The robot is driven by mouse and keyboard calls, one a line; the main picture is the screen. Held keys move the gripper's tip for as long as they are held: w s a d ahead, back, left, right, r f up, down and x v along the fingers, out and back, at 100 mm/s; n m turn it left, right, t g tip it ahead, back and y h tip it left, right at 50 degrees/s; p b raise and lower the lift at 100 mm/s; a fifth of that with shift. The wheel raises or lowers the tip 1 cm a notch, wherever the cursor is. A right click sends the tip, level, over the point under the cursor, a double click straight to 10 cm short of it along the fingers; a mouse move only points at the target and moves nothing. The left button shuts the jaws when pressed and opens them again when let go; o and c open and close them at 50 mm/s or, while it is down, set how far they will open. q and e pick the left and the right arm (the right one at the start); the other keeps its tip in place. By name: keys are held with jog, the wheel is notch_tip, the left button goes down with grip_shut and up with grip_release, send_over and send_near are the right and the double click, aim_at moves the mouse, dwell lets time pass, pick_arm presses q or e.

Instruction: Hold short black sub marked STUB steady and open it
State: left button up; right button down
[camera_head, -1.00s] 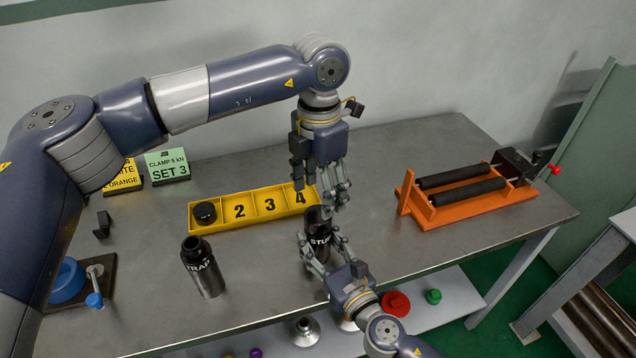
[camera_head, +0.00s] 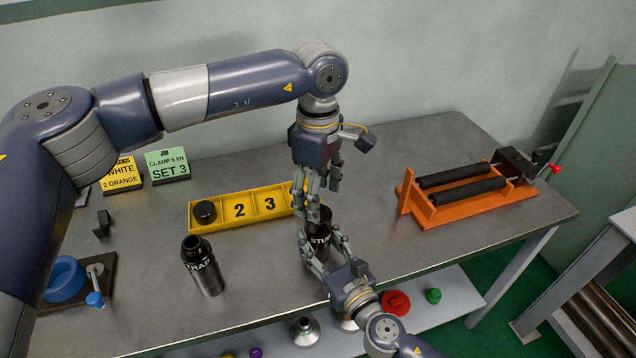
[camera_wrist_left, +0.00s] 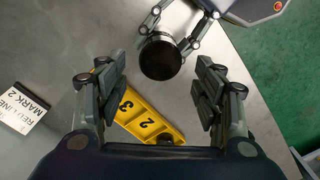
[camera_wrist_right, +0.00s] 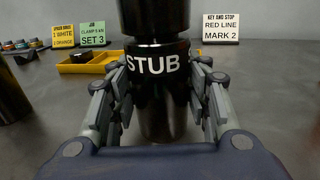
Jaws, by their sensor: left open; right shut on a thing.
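The short black sub marked STUB (camera_head: 319,243) stands upright near the middle of the steel bench. My right gripper (camera_head: 322,254) is shut on its body from the front; the right wrist view shows a finger on each side of the sub (camera_wrist_right: 158,95). My left gripper (camera_head: 322,203) points down above the sub, open and empty. In the left wrist view the sub's round black top (camera_wrist_left: 160,58) lies beyond and between the spread fingers, with a gap on both sides. In the head view the left fingers partly hide the sub's top.
A black sub marked TRAP (camera_head: 204,268) stands to the left. Behind is a yellow numbered tray (camera_head: 240,222) with a black cap in one compartment. An orange roller stand (camera_head: 462,200) is at the right. Signs (camera_head: 167,165) stand at the back left. Bench between them is clear.

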pick_arm(q)
notch_tip(320, 180, down, 6)
jog(key=shift+r, duration=0.1)
jog(key=shift+c, duration=0.3)
jog(key=c, duration=1)
jog(key=n, duration=0.5)
jog(key=shift+c, duration=0.2)
jog(key=n, duration=0.4)
jog(key=shift+r, duration=0.1)
jog(key=shift+r, duration=1)
